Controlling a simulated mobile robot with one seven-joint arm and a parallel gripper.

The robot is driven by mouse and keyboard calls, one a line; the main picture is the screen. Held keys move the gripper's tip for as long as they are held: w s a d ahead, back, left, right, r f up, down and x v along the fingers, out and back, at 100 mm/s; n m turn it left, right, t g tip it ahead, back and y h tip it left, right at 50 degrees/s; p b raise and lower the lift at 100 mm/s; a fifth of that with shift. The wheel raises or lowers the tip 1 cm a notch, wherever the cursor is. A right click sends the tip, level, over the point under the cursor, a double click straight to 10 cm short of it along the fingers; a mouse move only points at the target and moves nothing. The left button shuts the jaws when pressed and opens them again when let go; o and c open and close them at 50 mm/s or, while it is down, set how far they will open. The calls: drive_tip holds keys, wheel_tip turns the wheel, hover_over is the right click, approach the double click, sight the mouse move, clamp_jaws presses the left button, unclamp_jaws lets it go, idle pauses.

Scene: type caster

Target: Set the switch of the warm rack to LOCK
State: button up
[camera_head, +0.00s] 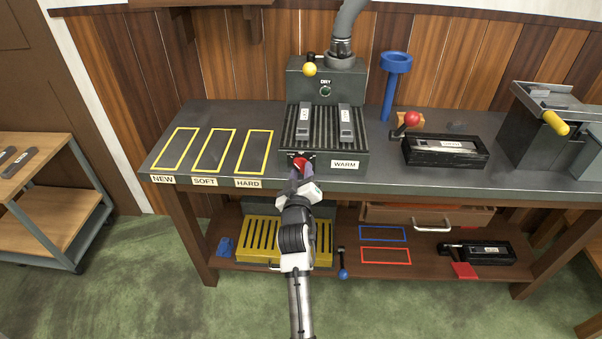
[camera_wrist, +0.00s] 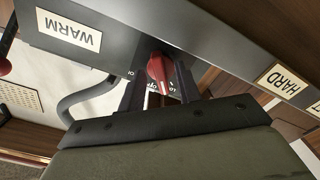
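The warm rack (camera_head: 325,150) is a dark ribbed unit on the bench with a WARM label (camera_head: 345,164) on its front. Its switch is a red rotary knob (camera_head: 300,163) on the front face, left of that label. The knob also shows in the wrist view (camera_wrist: 159,70), with small white marks around it that are too small to read surely. My gripper (camera_head: 298,174) is at the front of the rack. In the wrist view, its dark fingers (camera_wrist: 160,82) stand apart on either side of the knob; I see no clear contact.
Two dark bars (camera_head: 304,118) lie on the rack. Yellow outlined slots (camera_head: 214,150) mark the bench to the left. A red-balled lever (camera_head: 411,119) and a black tray (camera_head: 445,158) stand to the right. A yellow grate (camera_head: 262,238) is on the lower shelf.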

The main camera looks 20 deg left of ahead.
clamp_jaws()
drive_tip(key=shift+r+n+p, duration=0.2)
drive_tip(key=shift+n+p, duration=0.65)
drive_tip(key=shift+n, duration=0.15)
drive_tip(key=shift+f+n+p, duration=0.2)
drive_tip(key=shift+n+p, duration=0.2)
drive_tip(key=shift+n, duration=0.5)
unclamp_jaws()
drive_tip(key=shift+s, duration=0.15)
